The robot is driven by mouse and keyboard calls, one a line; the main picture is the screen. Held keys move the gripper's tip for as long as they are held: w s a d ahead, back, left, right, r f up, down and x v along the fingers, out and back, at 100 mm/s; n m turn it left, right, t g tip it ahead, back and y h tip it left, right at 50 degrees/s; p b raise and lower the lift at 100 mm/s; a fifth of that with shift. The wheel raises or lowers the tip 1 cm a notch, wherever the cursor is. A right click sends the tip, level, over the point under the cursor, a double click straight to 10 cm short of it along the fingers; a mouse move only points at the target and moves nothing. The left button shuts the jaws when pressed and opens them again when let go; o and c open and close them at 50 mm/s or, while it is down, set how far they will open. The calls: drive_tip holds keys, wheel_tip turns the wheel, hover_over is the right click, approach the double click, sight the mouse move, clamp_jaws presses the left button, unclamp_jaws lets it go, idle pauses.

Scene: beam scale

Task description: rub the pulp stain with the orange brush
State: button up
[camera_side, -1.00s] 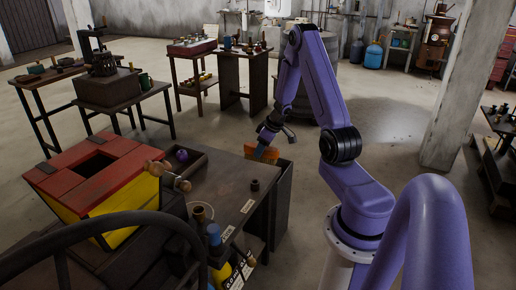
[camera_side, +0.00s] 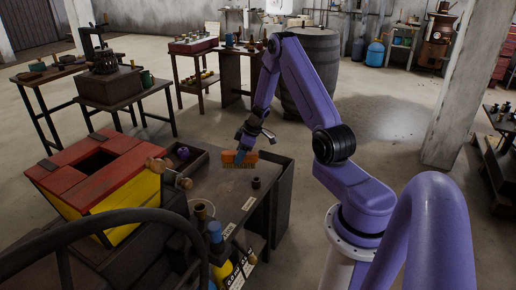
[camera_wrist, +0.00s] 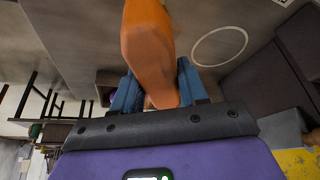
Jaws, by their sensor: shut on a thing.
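My gripper (camera_side: 245,142) is shut on the orange brush (camera_side: 240,157), which hangs above the far right part of the dark worktable (camera_side: 215,190), bristles down. In the wrist view the brush (camera_wrist: 147,45) sits between my blue fingertips (camera_wrist: 153,85) and hides the table behind it. A thin pale ring (camera_wrist: 247,40) lies on the tabletop beside the brush in that view. I cannot make out a pulp stain for certain; the brush appears apart from the ring. Whether the bristles touch the table is hard to tell.
To the left are a tray with a purple ball (camera_side: 183,152), a wooden-handled part (camera_side: 160,165) and a red-and-yellow box (camera_side: 125,200). Bottles (camera_side: 216,235) stand at the front.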

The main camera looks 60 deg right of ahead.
drive_tip(key=w+a+f+n+g+y, duration=0.1)
drive_tip(key=w+a+f+n+y, duration=0.15)
drive_tip(key=w+a+n, duration=0.35)
drive_tip(key=shift+m+h, duration=0.45)
drive_tip(key=shift+m, duration=0.25)
drive_tip(key=shift+s+a+f, duration=0.15)
drive_tip(key=shift+a+f, duration=0.1)
drive_tip(key=shift+f, duration=0.95)
drive_tip(key=shift+s+a+f, duration=0.2)
drive_tip(key=shift+f, duration=1)
drive_tip(key=shift+s+a+f, duration=0.15)
drive_tip(key=shift+a+f, duration=0.1)
drive_tip(key=shift+f, duration=0.95)
drive_tip(key=shift+d+f, duration=0.35)
drive_tip(key=shift+f, duration=0.35)
drive_tip(key=shift+c, duration=0.4)
drive_tip(key=shift+d+f, duration=0.1)
drive_tip(key=shift+d, duration=0.3)
drive_tip(key=shift+c, duration=0.5)
drive_tip(key=shift+d, duration=4.5)
drive_tip(key=shift+w+d, duration=0.15)
drive_tip(key=shift+w, duration=0.1)
drive_tip(key=shift+w+a, duration=0.2)
drive_tip(key=shift+w, duration=0.05)
drive_tip(key=shift+a, duration=5.3)
drive_tip(key=shift+w+d, duration=0.2)
drive_tip(key=shift+d, duration=0.3)
drive_tip(key=shift+w+d, duration=0.2)
drive_tip(key=shift+d, duration=4.8)
drive_tip(key=shift+r, duration=4.1)
